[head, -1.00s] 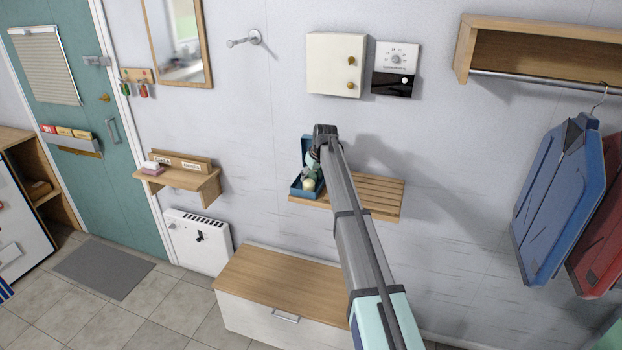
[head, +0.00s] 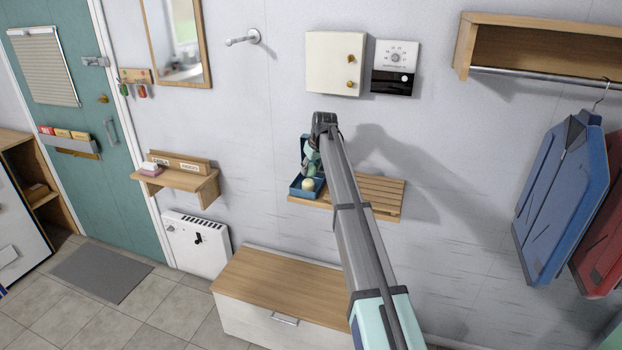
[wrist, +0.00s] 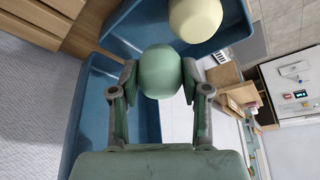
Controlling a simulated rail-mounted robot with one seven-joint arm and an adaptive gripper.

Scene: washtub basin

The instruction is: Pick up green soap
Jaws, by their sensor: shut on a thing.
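The green soap (wrist: 160,72) is a rounded block between the two fingers of my gripper (wrist: 158,80) in the wrist view. The fingers press on it from both sides. In the head view my gripper (head: 312,165) is over the blue box (head: 296,187) on the slatted wall shelf, and the soap is hard to make out there. The blue box also shows in the wrist view (wrist: 88,105), behind and beside the fingers. Whether the soap still touches the box I cannot tell.
A pale yellow soap (head: 309,184) sits in the blue box close to my gripper; it also shows in the wrist view (wrist: 195,18). The slatted shelf (head: 375,195) is bare to the right. A white cabinet (head: 336,64) hangs above.

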